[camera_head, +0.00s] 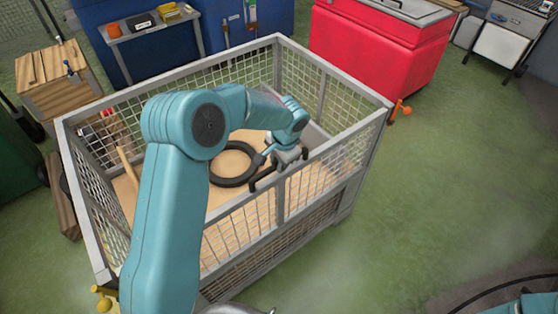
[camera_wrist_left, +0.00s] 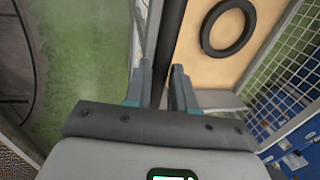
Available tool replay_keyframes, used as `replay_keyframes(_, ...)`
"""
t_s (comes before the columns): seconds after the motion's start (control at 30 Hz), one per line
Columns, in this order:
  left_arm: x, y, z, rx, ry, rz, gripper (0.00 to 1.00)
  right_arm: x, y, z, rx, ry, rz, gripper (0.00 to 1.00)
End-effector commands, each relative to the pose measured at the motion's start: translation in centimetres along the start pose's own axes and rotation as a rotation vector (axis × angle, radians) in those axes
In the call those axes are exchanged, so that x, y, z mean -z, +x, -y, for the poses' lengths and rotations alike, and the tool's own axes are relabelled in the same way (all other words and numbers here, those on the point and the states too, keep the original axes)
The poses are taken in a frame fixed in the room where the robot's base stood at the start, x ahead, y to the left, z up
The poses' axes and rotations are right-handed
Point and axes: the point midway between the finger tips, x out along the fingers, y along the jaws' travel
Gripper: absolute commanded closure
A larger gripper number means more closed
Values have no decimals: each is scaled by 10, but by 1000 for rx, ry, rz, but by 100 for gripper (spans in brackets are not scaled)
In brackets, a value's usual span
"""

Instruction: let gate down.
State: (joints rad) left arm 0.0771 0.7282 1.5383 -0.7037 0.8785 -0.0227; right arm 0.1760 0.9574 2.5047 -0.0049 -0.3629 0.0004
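The gate (camera_head: 330,172) is the upper mesh panel on the near side of a grey mesh crate (camera_head: 345,90). It stands upright. A black handle (camera_head: 262,184) sits along its top rail. My left gripper (camera_head: 280,165) is at this handle. In the left wrist view a dark bar, the handle (camera_wrist_left: 170,40), runs between my left gripper's fingers (camera_wrist_left: 161,80), which appear to touch it on both sides. My left arm hides part of the gate's left side. My right gripper is not in view.
A black ring (camera_head: 232,180) lies on the crate's wooden floor. A red bin (camera_head: 375,45) stands behind.

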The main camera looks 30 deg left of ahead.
Motion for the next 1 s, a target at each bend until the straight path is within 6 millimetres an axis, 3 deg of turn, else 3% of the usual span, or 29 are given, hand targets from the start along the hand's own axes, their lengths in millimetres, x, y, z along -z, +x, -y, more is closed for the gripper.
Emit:
replay_keyframes(0.03,0,0,0,0,0,0,93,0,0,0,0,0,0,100)
replay_keyframes(0.07,0,0,0,0,0,0,100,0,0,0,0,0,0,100)
replay_keyframes(0.27,0,0,-2,3,1,0,100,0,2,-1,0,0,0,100)
replay_keyframes(0.47,1,2,-22,45,8,-2,100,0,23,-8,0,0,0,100)
replay_keyframes(0.67,2,2,-73,152,11,-7,100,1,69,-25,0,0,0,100)
replay_keyframes(1.0,1,6,-176,395,10,-6,100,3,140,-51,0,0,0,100)
